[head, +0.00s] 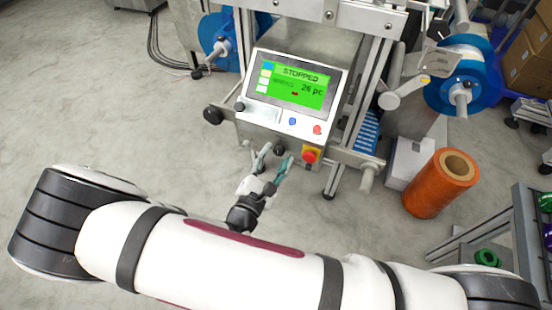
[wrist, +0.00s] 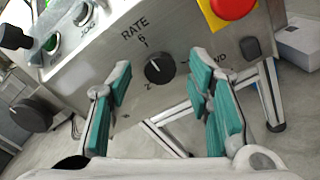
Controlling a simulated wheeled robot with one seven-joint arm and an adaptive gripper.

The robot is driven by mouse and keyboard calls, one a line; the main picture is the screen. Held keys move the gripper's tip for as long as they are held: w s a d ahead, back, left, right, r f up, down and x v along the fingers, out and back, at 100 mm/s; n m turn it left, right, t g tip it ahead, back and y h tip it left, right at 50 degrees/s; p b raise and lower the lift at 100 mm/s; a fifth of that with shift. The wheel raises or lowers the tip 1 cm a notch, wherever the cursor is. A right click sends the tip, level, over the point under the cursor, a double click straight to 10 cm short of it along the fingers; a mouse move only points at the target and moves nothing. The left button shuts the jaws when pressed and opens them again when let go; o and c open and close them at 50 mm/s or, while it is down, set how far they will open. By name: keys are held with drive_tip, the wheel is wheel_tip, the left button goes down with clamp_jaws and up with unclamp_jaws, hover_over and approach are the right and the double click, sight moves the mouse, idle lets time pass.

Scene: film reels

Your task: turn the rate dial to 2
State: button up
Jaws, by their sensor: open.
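The rate dial (wrist: 159,69) is a round black knob with a pale pointer mark on the steel front panel, under the word RATE. Numerals show around it, with a 2 below it in the wrist view; I cannot tell exactly which one the pointer faces. My gripper (wrist: 160,80) is open, its teal-padded fingers apart on the left and right of the dial in the picture. I see no contact with the dial. In the head view, my gripper (head: 273,161) is just in front of the machine's lower front panel (head: 262,138), partly hiding it.
A red emergency stop on a yellow base (head: 311,155) sits right of the dial. A green screen (head: 293,87) reads STOPPED and 26 pc. Another black knob (wrist: 31,117) and a green button (wrist: 50,43) are at left. An orange roll (head: 440,184) stands on the floor at right.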

drive_tip(key=shift+w+d, duration=0.15)
drive_tip(key=shift+w, duration=0.3)
drive_tip(key=shift+c, duration=0.2)
clamp_jaws()
drive_tip(key=shift+r+n, duration=0.1)
drive_tip(key=shift+n, duration=0.2)
